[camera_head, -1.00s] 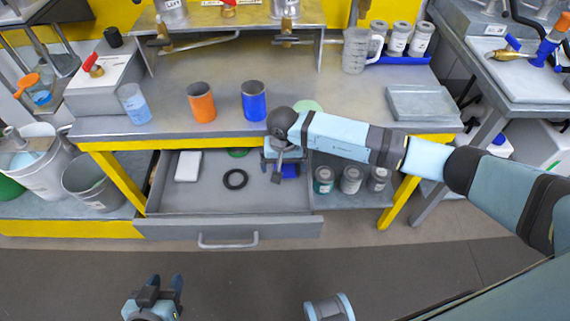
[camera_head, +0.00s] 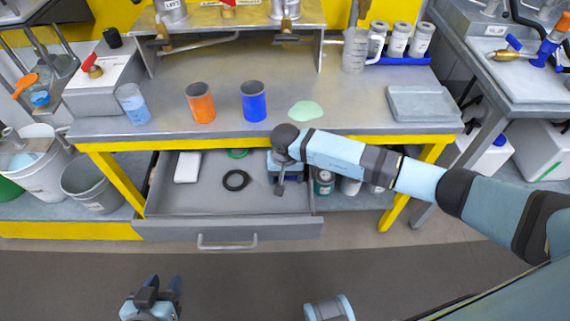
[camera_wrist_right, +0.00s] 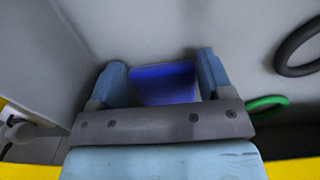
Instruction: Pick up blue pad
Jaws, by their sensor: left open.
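The blue pad (camera_wrist_right: 165,84) lies in the open drawer (camera_head: 207,200), seen in the right wrist view between the two fingers of my right gripper (camera_wrist_right: 162,70). The fingers stand apart on either side of it; I cannot tell whether they touch it. In the head view my right gripper (camera_head: 281,184) is down at the right part of the drawer, and it hides the pad there. My left gripper (camera_head: 164,284) is open and empty, low in front of the bench, away from the drawer.
The drawer also holds a white block (camera_head: 187,167), a black ring (camera_head: 236,180) and a green ring (camera_head: 238,153). The bench edge (camera_head: 225,143) runs above the drawer. On the bench stand an orange cup (camera_head: 201,104) and a blue cup (camera_head: 253,103), beside a green puddle (camera_head: 306,111).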

